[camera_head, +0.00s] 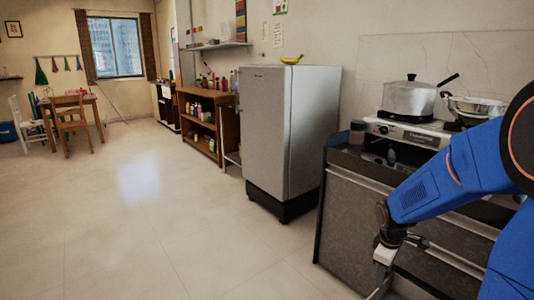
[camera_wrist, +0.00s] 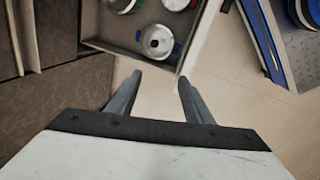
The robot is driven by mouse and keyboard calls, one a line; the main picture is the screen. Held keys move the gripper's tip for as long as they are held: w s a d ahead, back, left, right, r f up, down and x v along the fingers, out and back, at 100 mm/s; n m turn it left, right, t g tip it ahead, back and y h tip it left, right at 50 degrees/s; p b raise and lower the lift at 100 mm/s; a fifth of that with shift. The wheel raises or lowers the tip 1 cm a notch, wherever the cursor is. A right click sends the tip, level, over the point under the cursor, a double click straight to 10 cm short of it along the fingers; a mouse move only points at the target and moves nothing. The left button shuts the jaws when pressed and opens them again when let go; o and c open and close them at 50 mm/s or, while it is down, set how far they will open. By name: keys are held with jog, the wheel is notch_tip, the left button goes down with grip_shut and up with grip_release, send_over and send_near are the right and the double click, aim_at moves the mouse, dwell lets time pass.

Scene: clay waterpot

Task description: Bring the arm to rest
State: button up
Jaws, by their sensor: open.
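My gripper (camera_wrist: 160,78) is open and empty in the wrist view, its two dark fingers apart with pale tiled floor showing between them. Just beyond the fingertips is an open drawer (camera_wrist: 128,53), its front edge close to them. In the head view my blue arm reaches in from the right, bent downward in front of the dark cabinet (camera_head: 345,215). My wrist is low by the cabinet front, and the fingertips are not clear there.
The drawer holds a round metal lidded piece (camera_wrist: 157,42) and other partly cut-off items. A stove (camera_head: 415,132) with a lidded pot (camera_head: 409,99) and a pan (camera_head: 475,108) stands on the counter. A grey fridge (camera_head: 285,130) stands left. Open floor (camera_head: 130,220) lies further left.

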jog(key=s+a+r+m+t, duration=0.1)
jog(key=s+a+r+m, duration=0.2)
jog(key=s+r, duration=0.2)
jog(key=s+a+r+m+t+y, duration=0.1)
jog(key=s+a+r+m, duration=0.1)
jog(key=s+r, duration=0.4)
jog(key=s+a+r+m+t, duration=0.1)
jog(key=s+a+r+m, duration=0.2)
jog(key=s, duration=1)
notch_tip(320, 180, up, 2)
jog(key=shift+s+a+r+m, duration=0.2)
jog(key=shift+s+a+m, duration=0.2)
jog(key=shift+m, duration=0.3)
